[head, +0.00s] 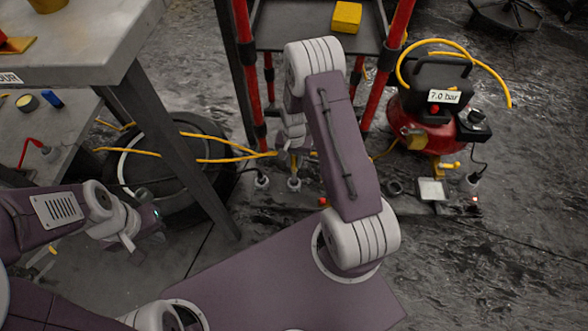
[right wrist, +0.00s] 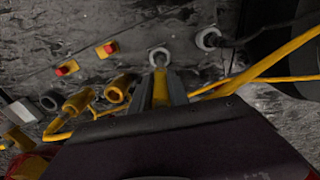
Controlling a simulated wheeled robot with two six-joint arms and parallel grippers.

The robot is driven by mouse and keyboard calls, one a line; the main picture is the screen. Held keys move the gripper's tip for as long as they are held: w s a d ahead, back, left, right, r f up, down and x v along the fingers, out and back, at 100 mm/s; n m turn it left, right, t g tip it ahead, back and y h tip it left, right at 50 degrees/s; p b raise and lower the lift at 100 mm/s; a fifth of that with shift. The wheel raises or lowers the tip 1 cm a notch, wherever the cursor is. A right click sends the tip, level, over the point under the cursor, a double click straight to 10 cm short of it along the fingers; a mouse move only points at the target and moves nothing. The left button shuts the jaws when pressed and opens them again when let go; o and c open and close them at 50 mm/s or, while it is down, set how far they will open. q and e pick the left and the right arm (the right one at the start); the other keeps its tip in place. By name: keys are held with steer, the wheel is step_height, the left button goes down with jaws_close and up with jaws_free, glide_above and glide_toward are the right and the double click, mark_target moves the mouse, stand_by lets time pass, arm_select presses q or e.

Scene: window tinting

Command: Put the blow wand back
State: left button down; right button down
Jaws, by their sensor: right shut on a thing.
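My right gripper (right wrist: 161,88) is shut on a narrow yellow piece (right wrist: 160,82), which I take for the blow wand; only part of it shows between the fingers. A grey ring holder (right wrist: 159,57) lies just beyond the fingertips. Whether the wand's tip is inside the ring or only above it, I cannot tell. In the head view my right arm largely hides this gripper, and the ring holder (head: 294,184) shows below it. My left gripper (head: 130,238) is at the left, away from the holders; its jaw opening is unclear.
A second ring holder (right wrist: 207,39) stands beside the first. Yellow hose (right wrist: 270,72) runs close by. Yellow fittings (right wrist: 78,102) and small red-button boxes (right wrist: 110,48) lie nearby. A red compressor (head: 432,125) stands right of a red-post rack (head: 374,90); a table (head: 90,45) is at left.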

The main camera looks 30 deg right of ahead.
step_height(320, 180, down, 4)
steer(key=b, duration=0.3)
steer(key=c, duration=1.3)
jaws_free()
steer(key=shift+o, duration=0.2)
step_height(320, 180, up, 12)
steer(key=p, duration=0.8)
steer(key=shift+r, duration=0.1)
steer(key=s+a+r+n, duration=0.3)
steer(key=s+r, duration=0.3)
steer(key=r, duration=0.1)
steer(key=s+a+r+n+t, duration=0.1)
steer(key=s+a+r+n, duration=0.3)
steer(key=s+r, duration=0.2)
steer(key=shift+s+a+r+n, duration=0.3)
steer(key=shift+s+r, duration=0.1)
steer(key=shift+r, duration=0.4)
